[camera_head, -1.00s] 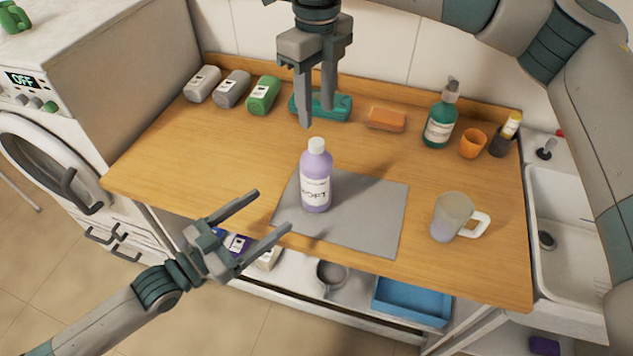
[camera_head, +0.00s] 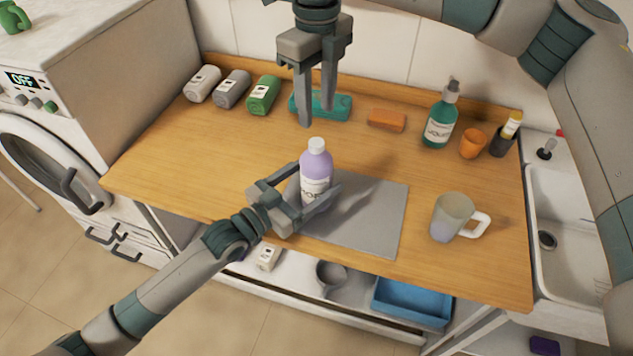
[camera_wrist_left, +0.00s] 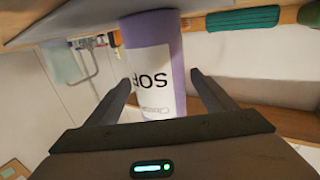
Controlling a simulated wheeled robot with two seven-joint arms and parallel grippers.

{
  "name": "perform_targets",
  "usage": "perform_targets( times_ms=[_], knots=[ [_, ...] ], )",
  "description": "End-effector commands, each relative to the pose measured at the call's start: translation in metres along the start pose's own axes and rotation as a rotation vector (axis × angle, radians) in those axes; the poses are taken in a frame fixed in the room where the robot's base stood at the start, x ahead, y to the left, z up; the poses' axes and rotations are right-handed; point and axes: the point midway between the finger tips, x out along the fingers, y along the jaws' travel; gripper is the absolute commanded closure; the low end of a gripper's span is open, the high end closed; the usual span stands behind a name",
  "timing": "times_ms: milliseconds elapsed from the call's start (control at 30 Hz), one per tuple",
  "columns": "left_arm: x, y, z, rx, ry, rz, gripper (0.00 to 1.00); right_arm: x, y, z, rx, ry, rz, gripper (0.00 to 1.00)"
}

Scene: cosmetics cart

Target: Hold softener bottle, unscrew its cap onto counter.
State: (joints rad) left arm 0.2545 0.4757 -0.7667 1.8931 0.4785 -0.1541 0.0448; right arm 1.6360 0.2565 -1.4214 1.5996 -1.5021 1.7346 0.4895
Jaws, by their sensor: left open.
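The softener bottle (camera_head: 316,166) is lilac with a white label and stands upright on the grey mat (camera_head: 375,232). Its white cap (camera_head: 317,145) is on top. My left gripper (camera_head: 317,196) is open around the lower part of the bottle, with a finger on either side. In the left wrist view the bottle (camera_wrist_left: 154,55) is between the two open fingers (camera_wrist_left: 165,88), with gaps showing beside it. My right gripper (camera_head: 317,115) points down, open and empty, above and behind the bottle.
A green soap bottle (camera_head: 440,118), an orange cup (camera_head: 472,144) and an orange sponge (camera_head: 387,119) are at the back. The left counter (camera_head: 165,155) is clear.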

Motion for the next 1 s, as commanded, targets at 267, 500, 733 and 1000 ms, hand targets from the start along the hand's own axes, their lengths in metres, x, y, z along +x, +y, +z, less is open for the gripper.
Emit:
perform_targets(
  times_ms=[267, 500, 733, 1000],
  knots=[
    [0.0120, 0.0002, -0.0001, 0.000, 0.000, 0.000, 0.23, 0.0000, 0.0000, 0.0000, 0.000, 0.000, 0.000, 0.61],
    [0.0119, 0.0001, -0.0003, 0.000, 0.000, 0.000, 0.26, -0.0001, 0.0000, 0.0000, 0.000, 0.000, 0.000, 0.61],
    [0.0118, 0.0000, -0.0004, 0.001, 0.000, 0.000, 0.81, 0.0000, 0.0000, 0.0000, 0.000, 0.000, 0.000, 0.61],
    [0.0117, 0.0000, -0.0004, 0.001, 0.000, 0.000, 1.00, 0.0001, 0.0001, 0.0001, 0.036, 0.000, 0.000, 0.61]
  ],
)
